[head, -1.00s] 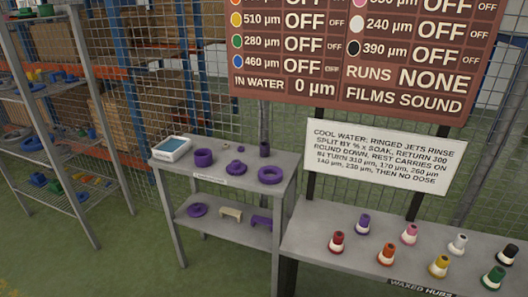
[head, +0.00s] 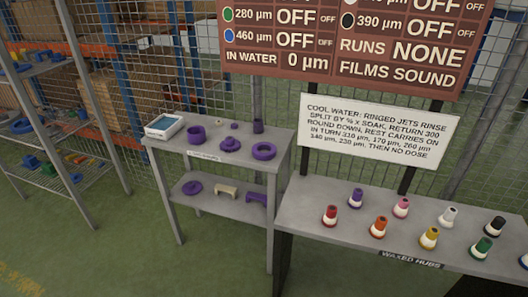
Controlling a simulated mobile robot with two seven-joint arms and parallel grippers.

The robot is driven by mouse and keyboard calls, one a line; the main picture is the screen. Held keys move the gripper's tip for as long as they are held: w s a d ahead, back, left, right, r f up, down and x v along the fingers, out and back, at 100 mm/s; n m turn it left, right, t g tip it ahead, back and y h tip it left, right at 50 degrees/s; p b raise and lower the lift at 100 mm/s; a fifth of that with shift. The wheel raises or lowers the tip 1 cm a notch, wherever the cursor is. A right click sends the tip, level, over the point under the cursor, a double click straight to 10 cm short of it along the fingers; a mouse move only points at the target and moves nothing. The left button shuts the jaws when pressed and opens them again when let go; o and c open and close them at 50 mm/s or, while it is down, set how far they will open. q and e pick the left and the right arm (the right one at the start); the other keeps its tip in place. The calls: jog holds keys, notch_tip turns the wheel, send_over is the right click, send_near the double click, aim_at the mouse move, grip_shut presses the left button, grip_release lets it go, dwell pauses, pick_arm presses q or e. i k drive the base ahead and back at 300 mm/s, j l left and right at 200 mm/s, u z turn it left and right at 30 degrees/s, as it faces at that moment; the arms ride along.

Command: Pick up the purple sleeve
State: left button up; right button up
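Several purple parts stand on the top of a grey two-level table left of centre in the head view. A narrow upright dark purple cylinder (head: 258,126) at the back right looks most like a sleeve. A wider purple cup-like part (head: 196,134) stands at the left, a purple flanged part (head: 231,145) in the middle and a thick purple ring (head: 263,151) at the front right. All stand apart from each other. Neither of my grippers shows.
A white tray (head: 164,126) with a blue inside sits at the table's left end. The lower shelf (head: 220,207) holds a purple disc and two bridge-shaped parts. A bench (head: 310,205) with several coloured hubs stands right. Open green floor lies in front.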

aim_at(258, 126)
jog(key=i+j+z, duration=0.1)
jog(key=z, duration=0.35)
jog(key=j+z, duration=0.25)
jog(key=z, duration=0.2)
jog(key=i+j+z, duration=0.1)
jog(key=j+z, duration=0.15)
jog(key=z, duration=0.15)
jog(key=j+z, duration=0.25)
jog(key=j, duration=0.25)
jog(key=j+z, duration=0.25)
jog(key=j, duration=0.3)
jog(key=j+z, duration=0.1)
jog(key=j, duration=0.4)
jog(key=k+j, duration=0.15)
jog(key=j, duration=0.4)
jog(key=z, duration=0.05)
